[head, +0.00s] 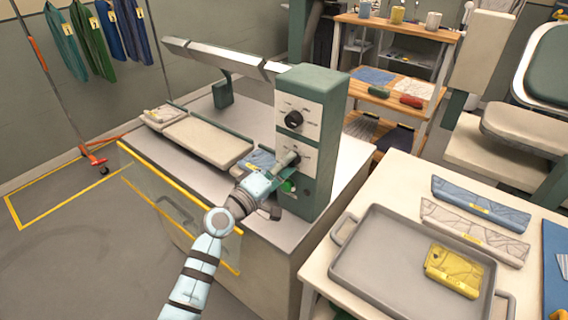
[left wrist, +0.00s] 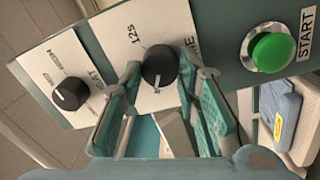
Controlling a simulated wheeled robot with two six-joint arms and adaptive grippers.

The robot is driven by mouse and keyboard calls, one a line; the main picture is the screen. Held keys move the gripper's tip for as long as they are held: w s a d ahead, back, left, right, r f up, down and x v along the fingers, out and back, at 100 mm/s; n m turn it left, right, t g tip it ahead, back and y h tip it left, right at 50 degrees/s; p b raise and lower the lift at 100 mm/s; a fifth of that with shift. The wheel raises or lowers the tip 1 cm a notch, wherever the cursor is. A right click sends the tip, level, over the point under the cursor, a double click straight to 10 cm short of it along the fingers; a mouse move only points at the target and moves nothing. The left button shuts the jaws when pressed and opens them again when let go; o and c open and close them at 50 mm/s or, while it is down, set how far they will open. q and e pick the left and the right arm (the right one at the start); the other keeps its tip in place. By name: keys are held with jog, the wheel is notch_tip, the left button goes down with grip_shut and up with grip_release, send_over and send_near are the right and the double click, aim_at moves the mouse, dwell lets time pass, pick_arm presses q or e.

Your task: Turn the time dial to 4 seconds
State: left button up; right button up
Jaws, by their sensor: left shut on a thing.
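The time dial (left wrist: 160,66) is a black knob on a white plate on the green control box (head: 312,92). "12s" is printed beside it and part of its label is covered. My left gripper (head: 287,163) reaches to the lower plate of the box, and its green fingers are shut on the time dial, one on each side, in the left wrist view. In the head view the dial is hidden behind the gripper. My right gripper is not in view.
A second black dial (head: 293,119) sits above on its own plate. A green START button (left wrist: 272,52) is beside the time dial. The press's long upper arm (head: 222,58) is raised over a padded board (head: 207,141). A grey tray (head: 385,270) stands on the right table.

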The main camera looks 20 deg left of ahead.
pick_arm(q)
jog(key=shift+r, duration=0.3)
jog(key=o, duration=1.1)
jog(key=shift+w+d+f, duration=0.1)
jog(key=shift+w, duration=0.05)
jog(key=shift+o, duration=0.3)
jog(key=shift+w+f, duration=0.1)
jog(key=shift+f, duration=0.05)
jog(key=v, duration=1.2)
jog(key=shift+d, duration=0.15)
